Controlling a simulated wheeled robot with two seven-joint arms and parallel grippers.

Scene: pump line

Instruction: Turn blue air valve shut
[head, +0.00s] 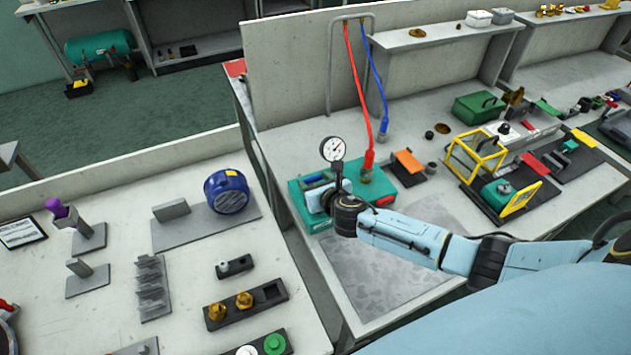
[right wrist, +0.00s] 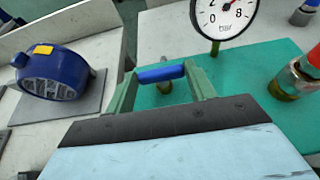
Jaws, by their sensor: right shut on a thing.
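The blue air valve handle (right wrist: 160,73) is a short blue lever in the right wrist view. It spans between the two green fingers of my right gripper (right wrist: 161,84), which is shut on it. In the head view my right gripper (head: 326,193) is over the left part of the green pump plate (head: 300,213), and a little blue of the valve (head: 314,180) shows beside it. The valve body below the handle is mostly hidden. A pressure gauge (head: 333,149) stands just behind the gripper, also seen in the right wrist view (right wrist: 224,14). My left gripper is not in view.
A red hose (head: 360,95) drops to a fitting on the plate's right side, and a blue hose (head: 376,75) ends farther back. An orange-topped block (head: 408,161) and yellow frame (head: 475,157) stand to the right. A blue motor (head: 227,192) sits on the left table.

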